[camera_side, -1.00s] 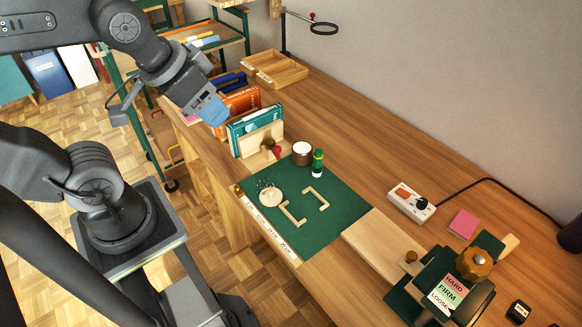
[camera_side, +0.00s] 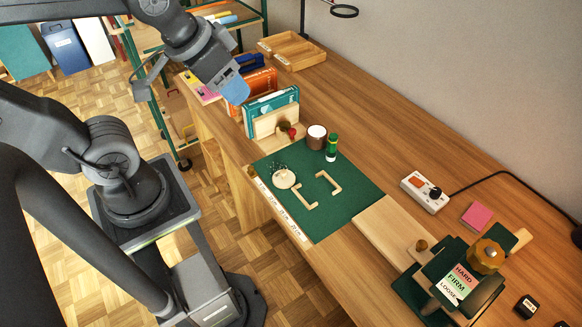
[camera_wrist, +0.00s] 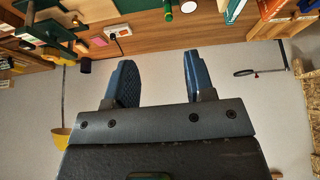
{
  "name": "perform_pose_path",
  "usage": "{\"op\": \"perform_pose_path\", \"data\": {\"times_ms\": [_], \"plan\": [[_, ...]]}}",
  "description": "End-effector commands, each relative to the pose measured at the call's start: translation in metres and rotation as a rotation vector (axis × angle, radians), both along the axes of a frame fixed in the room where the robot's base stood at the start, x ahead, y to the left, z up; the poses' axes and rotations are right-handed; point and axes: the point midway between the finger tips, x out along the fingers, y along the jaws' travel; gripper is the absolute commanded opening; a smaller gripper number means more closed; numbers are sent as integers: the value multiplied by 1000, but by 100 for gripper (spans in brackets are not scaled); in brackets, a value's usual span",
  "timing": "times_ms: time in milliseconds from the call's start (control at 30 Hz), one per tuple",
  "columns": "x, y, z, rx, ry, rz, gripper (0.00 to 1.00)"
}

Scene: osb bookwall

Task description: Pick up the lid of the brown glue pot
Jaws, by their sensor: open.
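The brown glue pot (camera_side: 316,142) stands upright at the back edge of a green cutting mat (camera_side: 345,204). A pale, whitish round top, which looks like its lid (camera_side: 317,131), is on it. My gripper (camera_side: 235,91), with blue fingers, is in the air to the left of the pot and above the book rack, well apart from the pot. In the wrist view my gripper (camera_wrist: 156,75) is open and empty, its fingers wide apart against the plain wall. A pale round shape at the top edge there may be the pot, but it is cut off.
A green glue stick (camera_side: 331,148) stands close to the right of the pot. A book rack with teal and orange books (camera_side: 270,108) stands between my gripper and the pot. A round wooden piece (camera_side: 284,179) and L-shaped wood strips (camera_side: 322,190) lie on the mat.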

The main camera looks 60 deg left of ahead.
Motion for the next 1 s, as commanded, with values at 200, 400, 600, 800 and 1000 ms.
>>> {"op": "perform_pose_path", "data": {"times_ms": [200,400,600,800,1000], "plan": [[40,6,-34,-68,135,180,49],[78,15,-86,-131,271,404,49],[102,24,-144,-167,387,610,49],[109,28,-179,-180,443,726,49],[110,29,-201,-180,456,748,49]]}}
